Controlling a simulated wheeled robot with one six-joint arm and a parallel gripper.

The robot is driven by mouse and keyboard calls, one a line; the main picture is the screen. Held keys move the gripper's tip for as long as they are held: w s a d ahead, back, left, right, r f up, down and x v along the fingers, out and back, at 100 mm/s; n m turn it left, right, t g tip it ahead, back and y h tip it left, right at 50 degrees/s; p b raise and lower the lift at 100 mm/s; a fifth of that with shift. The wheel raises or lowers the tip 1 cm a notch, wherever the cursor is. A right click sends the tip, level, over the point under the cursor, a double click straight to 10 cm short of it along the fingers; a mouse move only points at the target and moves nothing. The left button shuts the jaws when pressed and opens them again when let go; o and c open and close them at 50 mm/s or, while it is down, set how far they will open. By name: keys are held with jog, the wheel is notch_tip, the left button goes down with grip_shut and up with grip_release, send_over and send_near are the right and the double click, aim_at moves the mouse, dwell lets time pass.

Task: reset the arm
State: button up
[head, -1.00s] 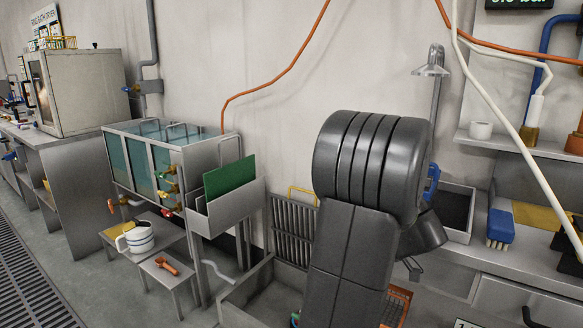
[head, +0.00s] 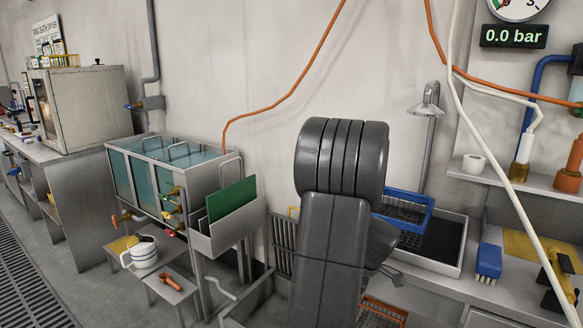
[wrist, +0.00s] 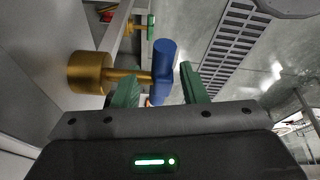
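My gripper (wrist: 160,92) shows in the wrist view with two green fingers spread apart. A blue T-shaped handle (wrist: 165,65) on a brass valve stem (wrist: 125,76) stands in line with the gap between them. Space shows on both sides of the handle, and I cannot tell how deep it sits between the fingers. In the head view my dark grey arm (head: 335,220) rises in the middle foreground, bent at a thick ribbed joint. My gripper is hidden there.
A glass-walled tank (head: 165,155) with coloured valves stands left, beside a green panel (head: 232,199). A white mug (head: 143,252) rests on a low stand. Right of my arm are a blue wire basket (head: 405,212), a blue brush (head: 489,262) and hanging hoses.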

jog(key=shift+w+a+g+h+p, duration=0.1)
jog(key=shift+g+h+p, duration=0.5)
jog(key=shift+h, duration=0.2)
jog(key=shift+w+a+g+h+p, duration=0.1)
jog(key=shift+g+h+p, duration=0.4)
jog(key=shift+h+p, duration=0.25)
jog(key=shift+s+r, duration=0.1)
jog(key=shift+r, duration=1.05)
